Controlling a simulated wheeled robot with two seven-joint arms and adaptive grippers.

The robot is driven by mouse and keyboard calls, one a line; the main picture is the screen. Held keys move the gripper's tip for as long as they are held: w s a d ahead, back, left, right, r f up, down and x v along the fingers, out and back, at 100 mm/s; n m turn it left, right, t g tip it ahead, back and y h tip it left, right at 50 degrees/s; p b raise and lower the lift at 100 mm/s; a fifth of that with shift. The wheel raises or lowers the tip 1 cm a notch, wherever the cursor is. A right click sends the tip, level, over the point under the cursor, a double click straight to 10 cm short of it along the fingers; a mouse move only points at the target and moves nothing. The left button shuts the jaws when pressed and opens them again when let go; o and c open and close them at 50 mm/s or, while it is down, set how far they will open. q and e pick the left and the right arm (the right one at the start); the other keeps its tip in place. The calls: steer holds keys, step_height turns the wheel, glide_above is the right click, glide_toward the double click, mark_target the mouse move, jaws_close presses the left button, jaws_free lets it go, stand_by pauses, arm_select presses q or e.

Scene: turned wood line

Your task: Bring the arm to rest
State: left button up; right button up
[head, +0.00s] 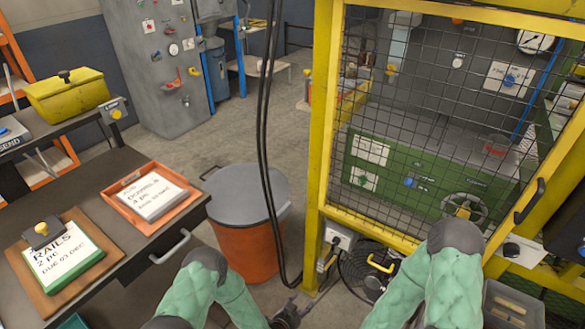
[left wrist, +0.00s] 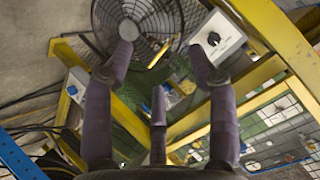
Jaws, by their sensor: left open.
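My left arm, in a green sleeve, reaches in at the bottom of the head view. Its dark gripper (head: 289,313) is low in the picture, beside the foot of the yellow frame. The left wrist view shows the same gripper (left wrist: 160,68) with its purple-grey fingers spread and nothing between them. Behind the fingers lie a round fan and yellow bars. My right arm, also green-sleeved, stands bent at the bottom right of the head view. Its gripper is out of sight.
A yellow-framed mesh guard (head: 320,130) stands close in front on the right. An orange bin (head: 250,250) with a grey lid stands at centre. The bench on the left bears an orange tray (head: 127,204) and a wooden clipboard (head: 105,268). A fan (left wrist: 138,25) stands low by the frame.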

arm_select(q)
steer(key=s+a+r+n+g+p, duration=0.1)
steer(key=s+a+r+n+g, duration=0.2)
steer(key=s, duration=0.4)
steer(key=s+a+r+n+g+y+p, duration=0.1)
steer(key=s+a+r+n+g, duration=0.2)
steer(key=s+a+n, duration=0.2)
steer(key=s+a+r+n+g+y+p, duration=0.1)
steer(key=s+a+r+n+g+p, duration=0.1)
steer(key=s+n, duration=0.4)
steer(key=s+a+r+g, duration=0.1)
steer(key=s+a, duration=0.1)
steer(key=shift+s+a+g, duration=0.3)
steer(key=shift+s, duration=0.1)
